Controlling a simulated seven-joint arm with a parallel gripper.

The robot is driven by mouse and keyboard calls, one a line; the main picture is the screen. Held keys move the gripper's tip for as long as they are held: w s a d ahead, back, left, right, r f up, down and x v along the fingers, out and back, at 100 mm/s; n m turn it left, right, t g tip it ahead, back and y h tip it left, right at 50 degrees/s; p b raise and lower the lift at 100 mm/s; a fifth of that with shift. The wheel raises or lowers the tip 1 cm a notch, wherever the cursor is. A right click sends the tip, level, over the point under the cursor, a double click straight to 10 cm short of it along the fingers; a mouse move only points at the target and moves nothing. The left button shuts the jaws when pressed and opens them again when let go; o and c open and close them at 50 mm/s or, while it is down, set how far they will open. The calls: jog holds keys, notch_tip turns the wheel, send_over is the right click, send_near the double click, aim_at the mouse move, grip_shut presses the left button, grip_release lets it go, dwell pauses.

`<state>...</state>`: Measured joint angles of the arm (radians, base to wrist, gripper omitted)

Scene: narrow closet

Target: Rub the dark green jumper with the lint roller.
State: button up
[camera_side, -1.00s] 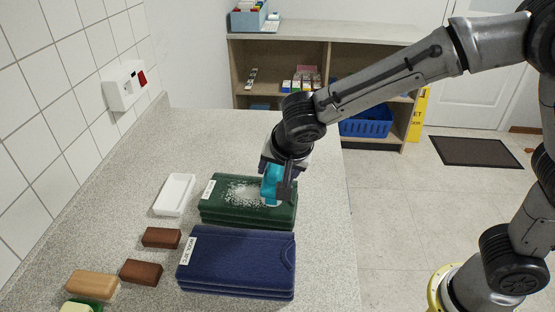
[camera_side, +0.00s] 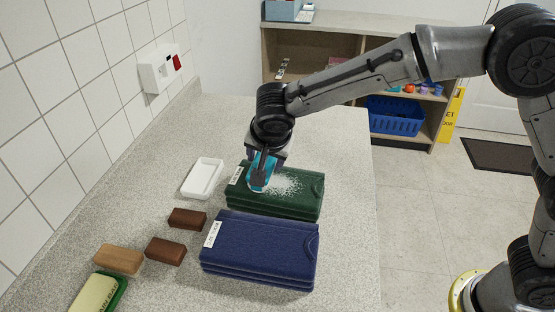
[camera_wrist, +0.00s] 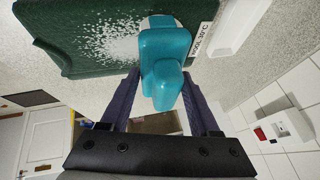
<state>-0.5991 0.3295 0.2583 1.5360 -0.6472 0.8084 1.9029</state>
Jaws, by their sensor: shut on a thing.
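The dark green jumper (camera_side: 300,204) lies folded on the counter, with a patch of white lint (camera_side: 285,184) on its top. It also fills the upper left of the wrist view (camera_wrist: 85,62), where the lint shows beside the roller. My gripper (camera_side: 259,182) is shut on the teal lint roller (camera_side: 257,171) above the label end of the jumper. The roller (camera_wrist: 164,50) is low at the jumper's top, near the white label (camera_wrist: 203,38). I cannot tell for certain whether it touches the cloth. Its underside is hidden.
A folded navy stack (camera_side: 262,250) lies in front of the jumper. A white tray (camera_side: 190,190) is to the left. Two brown blocks (camera_side: 187,219), a tan block (camera_side: 118,259) and a green-and-cream item (camera_side: 98,292) lie at front left. The tiled wall bounds the left.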

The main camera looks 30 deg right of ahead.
jog(key=shift+w+a, duration=1)
jog(key=shift+w, duration=0.1)
jog(key=shift+s+d, duration=1.95)
jog(key=shift+s, duration=0.3)
jog(key=shift+s+d, duration=1.95)
jog(key=shift+s, duration=0.3)
jog(key=shift+s+a, duration=0.25)
jog(key=shift+a, duration=0.2)
jog(key=shift+w+a, duration=0.15)
jog(key=shift+a, duration=0.1)
jog(key=shift+w+a, duration=1.8)
jog(key=shift+w, duration=0.3)
jog(key=shift+w+a, duration=1.8)
jog(key=shift+w, duration=0.25)
jog(key=shift+s+d, duration=1.9)
jog(key=shift+s, duration=0.25)
jog(key=shift+s+d, duration=1.85)
jog(key=shift+s, duration=0.25)
jog(key=shift+s+d+r, duration=0.1)
notch_tip(320, 180, up, 8)
